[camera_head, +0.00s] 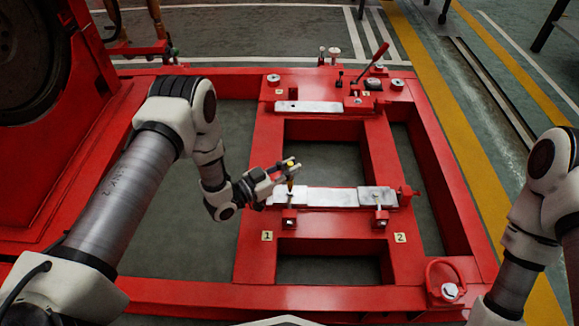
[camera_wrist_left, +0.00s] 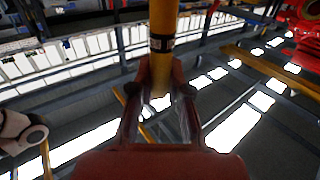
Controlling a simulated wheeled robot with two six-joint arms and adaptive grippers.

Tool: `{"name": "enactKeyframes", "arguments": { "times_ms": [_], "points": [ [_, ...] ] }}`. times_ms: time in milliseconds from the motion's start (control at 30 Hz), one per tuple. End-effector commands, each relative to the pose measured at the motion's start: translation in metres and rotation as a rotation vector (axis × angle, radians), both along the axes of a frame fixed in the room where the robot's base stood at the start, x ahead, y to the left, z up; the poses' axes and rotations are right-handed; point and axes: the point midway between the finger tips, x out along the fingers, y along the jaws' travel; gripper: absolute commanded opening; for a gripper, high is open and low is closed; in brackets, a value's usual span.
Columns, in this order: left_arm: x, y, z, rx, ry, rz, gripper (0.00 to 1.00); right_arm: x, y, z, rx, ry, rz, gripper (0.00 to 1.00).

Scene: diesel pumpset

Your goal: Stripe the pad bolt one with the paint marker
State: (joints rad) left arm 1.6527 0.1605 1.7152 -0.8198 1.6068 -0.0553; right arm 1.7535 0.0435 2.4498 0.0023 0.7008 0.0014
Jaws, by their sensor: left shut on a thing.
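My left gripper (camera_head: 284,172) is shut on the yellow paint marker (camera_head: 290,180), which points down over the left end of the front pad. In the left wrist view the gripper (camera_wrist_left: 160,85) has its fingers around the marker's yellow body (camera_wrist_left: 163,22), with a dark band on it. Pad bolt one (camera_head: 290,214) stands at the front edge of that pad, behind and right of the plate marked 1 (camera_head: 267,236). The marker's tip looks close above the pad near this bolt; I cannot tell whether it touches. My right gripper is out of view.
A second bolt (camera_head: 380,213) stands near the plate marked 2 (camera_head: 400,238). The red frame (camera_head: 330,248) has open gaps. A red-handled lever (camera_head: 373,62) rises at the back right, and a red ring (camera_head: 447,278) lies front right.

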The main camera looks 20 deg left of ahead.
Motion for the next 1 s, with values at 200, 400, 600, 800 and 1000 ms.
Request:
{"name": "enactKeyframes", "arguments": {
  "times_ms": [200,400,600,800,1000],
  "points": [
    [0.000,0.000,0.004,0.000,0.000,0.000,0.00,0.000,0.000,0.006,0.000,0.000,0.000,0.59],
    [0.000,0.000,0.004,0.000,0.000,0.000,0.00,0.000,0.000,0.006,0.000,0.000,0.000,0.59],
    [0.000,0.000,0.008,0.000,0.000,0.000,0.00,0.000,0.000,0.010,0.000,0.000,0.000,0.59],
    [0.000,0.000,0.026,0.000,0.000,0.000,0.00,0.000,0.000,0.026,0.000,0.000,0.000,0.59],
    [0.000,0.000,0.043,0.000,0.000,0.000,0.00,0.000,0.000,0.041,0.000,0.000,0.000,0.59]
  ]
}}
